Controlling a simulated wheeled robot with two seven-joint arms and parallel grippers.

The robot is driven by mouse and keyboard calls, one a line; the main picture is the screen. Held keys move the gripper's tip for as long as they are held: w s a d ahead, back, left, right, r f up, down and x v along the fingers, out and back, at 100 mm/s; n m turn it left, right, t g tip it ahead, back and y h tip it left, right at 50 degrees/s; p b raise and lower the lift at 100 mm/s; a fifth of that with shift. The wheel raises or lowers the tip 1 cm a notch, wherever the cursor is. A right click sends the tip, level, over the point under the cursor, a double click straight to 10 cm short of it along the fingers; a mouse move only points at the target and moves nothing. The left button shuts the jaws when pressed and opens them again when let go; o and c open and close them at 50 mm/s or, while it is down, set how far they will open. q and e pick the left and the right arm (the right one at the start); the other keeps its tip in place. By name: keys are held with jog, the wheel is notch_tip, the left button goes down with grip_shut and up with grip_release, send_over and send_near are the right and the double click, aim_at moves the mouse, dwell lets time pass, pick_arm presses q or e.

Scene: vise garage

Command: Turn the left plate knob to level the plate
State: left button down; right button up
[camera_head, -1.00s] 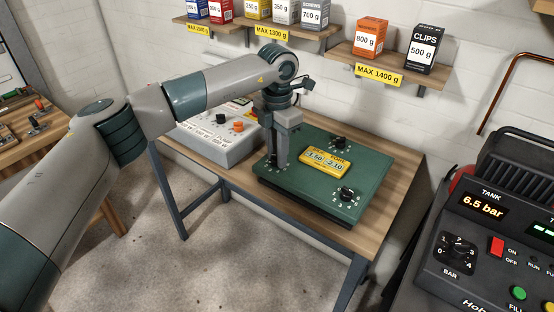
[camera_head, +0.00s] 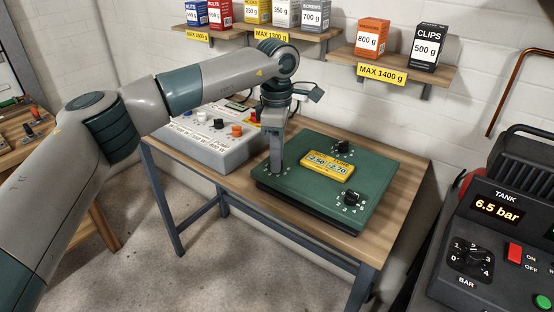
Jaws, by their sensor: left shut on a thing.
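The green plate (camera_head: 305,192) lies on the wooden workbench. A yellow display (camera_head: 327,164) with two small number readouts sits in its middle; the digits are too small to read surely. My left gripper (camera_head: 276,168) points down at the plate's left corner, shut on the left plate knob, which its fingers hide. A few white scale marks show beside the fingers. Two other black knobs are in plain view, one at the back (camera_head: 342,146) and one at the front right (camera_head: 351,198). My right gripper is out of view.
A grey control box (camera_head: 210,152) with black and orange knobs stands left of the plate, close to my gripper. Wall shelves with boxes (camera_head: 372,38) hang behind. A black compressor panel (camera_head: 485,240) reading 6.5 bar stands at the right. Bare bench (camera_head: 408,178) shows right of the plate.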

pick_arm(q)
jog(key=shift+m, duration=0.5)
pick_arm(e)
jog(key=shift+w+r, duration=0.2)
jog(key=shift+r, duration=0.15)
pick_arm(q)
jog(key=c, duration=2.5)
grip_release()
jog(key=shift+c, duration=0.2)
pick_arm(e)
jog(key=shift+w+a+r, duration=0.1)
pick_arm(q)
jog(key=o, duration=1)
jog(key=shift+r, duration=0.1)
jog(key=shift+r, duration=0.55)
notch_tip(320, 180, up, 7)
jog(key=shift+r+b, duration=0.1)
jog(key=shift+b, duration=0.45)
notch_tip(320, 180, up, 9)
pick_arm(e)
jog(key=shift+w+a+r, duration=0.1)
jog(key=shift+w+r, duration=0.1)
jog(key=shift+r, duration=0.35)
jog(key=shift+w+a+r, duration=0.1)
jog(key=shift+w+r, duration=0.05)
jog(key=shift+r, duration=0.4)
